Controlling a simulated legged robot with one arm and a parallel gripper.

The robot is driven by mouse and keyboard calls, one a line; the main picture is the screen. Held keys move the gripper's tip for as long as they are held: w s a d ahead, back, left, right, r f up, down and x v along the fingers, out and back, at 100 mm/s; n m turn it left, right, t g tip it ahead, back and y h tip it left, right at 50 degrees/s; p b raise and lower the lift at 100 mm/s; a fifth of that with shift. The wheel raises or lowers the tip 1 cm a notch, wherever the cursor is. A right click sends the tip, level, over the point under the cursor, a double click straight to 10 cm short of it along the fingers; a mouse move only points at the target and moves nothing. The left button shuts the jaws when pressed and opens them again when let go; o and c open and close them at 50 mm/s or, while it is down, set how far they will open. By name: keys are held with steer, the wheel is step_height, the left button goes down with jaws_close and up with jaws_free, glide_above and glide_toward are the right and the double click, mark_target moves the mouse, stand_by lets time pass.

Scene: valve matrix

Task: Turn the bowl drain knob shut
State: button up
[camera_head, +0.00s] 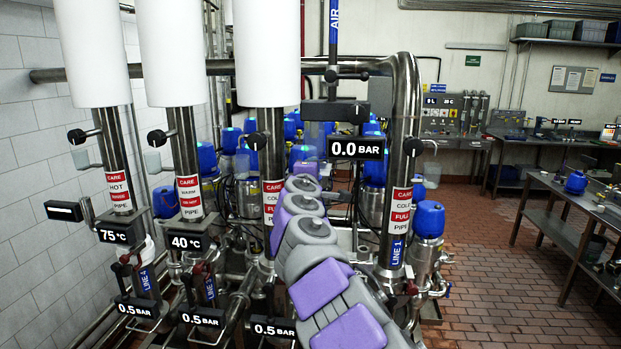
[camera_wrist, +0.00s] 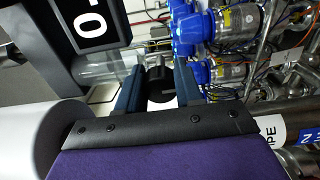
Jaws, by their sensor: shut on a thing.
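In the wrist view, my gripper (camera_wrist: 158,78) has its two dark blue fingers on either side of a round black knob (camera_wrist: 160,85). It is shut on this knob. A pale part shows just below the knob between the fingers. No label is readable on the knob, so its name and exact turn cannot be told. In the head view, my purple and grey arm reaches up from the bottom middle toward the pipework left of the 0.0 BAR display (camera_head: 356,149). The arm hides the gripper's fingertips and the held knob there.
A display box (camera_wrist: 90,22) and a white cylinder (camera_wrist: 38,135) stand close beside the gripper in the wrist view. Steel pipes, other black knobs (camera_head: 157,138) and blue-capped units (camera_head: 429,220) crowd around the arm. Open tiled floor (camera_head: 500,270) lies to the right, before metal tables.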

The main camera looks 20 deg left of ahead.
steer(key=shift+f+m, duration=0.15)
steer(key=shift+m, duration=0.15)
steer(key=o, duration=1)
steer(key=shift+w, duration=0.15)
steer(key=shift+o, duration=0.2)
